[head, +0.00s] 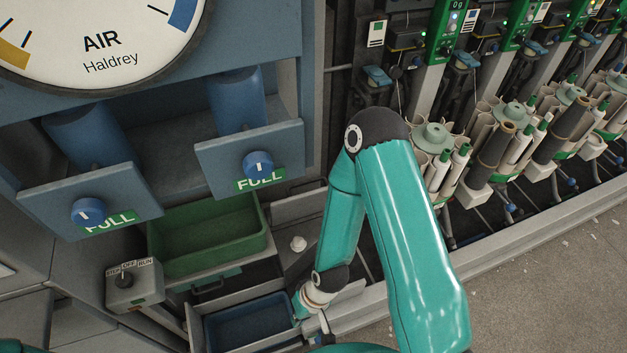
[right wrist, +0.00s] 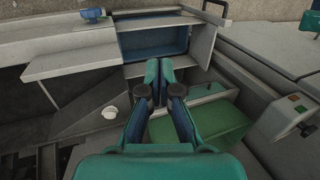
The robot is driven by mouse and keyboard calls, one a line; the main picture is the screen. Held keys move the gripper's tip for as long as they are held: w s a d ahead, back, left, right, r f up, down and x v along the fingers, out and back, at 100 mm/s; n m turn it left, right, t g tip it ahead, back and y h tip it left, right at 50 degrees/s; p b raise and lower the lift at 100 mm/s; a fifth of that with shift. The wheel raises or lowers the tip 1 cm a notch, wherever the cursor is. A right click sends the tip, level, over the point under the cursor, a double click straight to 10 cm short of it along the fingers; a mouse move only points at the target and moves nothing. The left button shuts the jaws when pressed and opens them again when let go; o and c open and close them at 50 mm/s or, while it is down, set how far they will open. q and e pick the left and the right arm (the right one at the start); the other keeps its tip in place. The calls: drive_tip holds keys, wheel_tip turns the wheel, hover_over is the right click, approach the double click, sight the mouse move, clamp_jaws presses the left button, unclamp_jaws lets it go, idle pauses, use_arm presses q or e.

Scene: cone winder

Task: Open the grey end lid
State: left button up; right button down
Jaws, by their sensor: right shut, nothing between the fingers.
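My right gripper (right wrist: 158,68) is shut and empty in the right wrist view. Its fingertips overlap the near edge of an open blue bin (right wrist: 153,40). I cannot tell whether they touch it. The bin also shows at the bottom of the head view (head: 245,325), left of my right wrist. A flat light grey panel (right wrist: 75,58) lies left of the bin in the wrist view. I cannot tell for sure whether it is the grey end lid. In the head view, the right fingers are largely hidden or too small to read. My left gripper does not show.
A green tray (head: 205,245) sits behind the blue bin, under two blue FULL knobs. A grey switch box (head: 135,285) stands to its left. A small white knob (head: 298,243) is near my right forearm.

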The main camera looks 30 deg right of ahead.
drive_tip(key=shift+w, duration=0.1)
wheel_tip(320, 180, up, 14)
drive_tip(key=n+t+h+b, duration=0.4)
drive_tip(key=n+t+h, duration=0.2)
drive_tip(key=n, duration=2.9)
hover_over(304, 199)
drive_tip(key=s+d, duration=0.3)
drive_tip(key=d, duration=0.1)
drive_tip(key=b+x, duration=0.1)
drive_tip(key=x, duration=0.8)
drive_tip(key=shift+s+a+f, duration=0.1)
drive_tip(key=shift+a+f, duration=0.1)
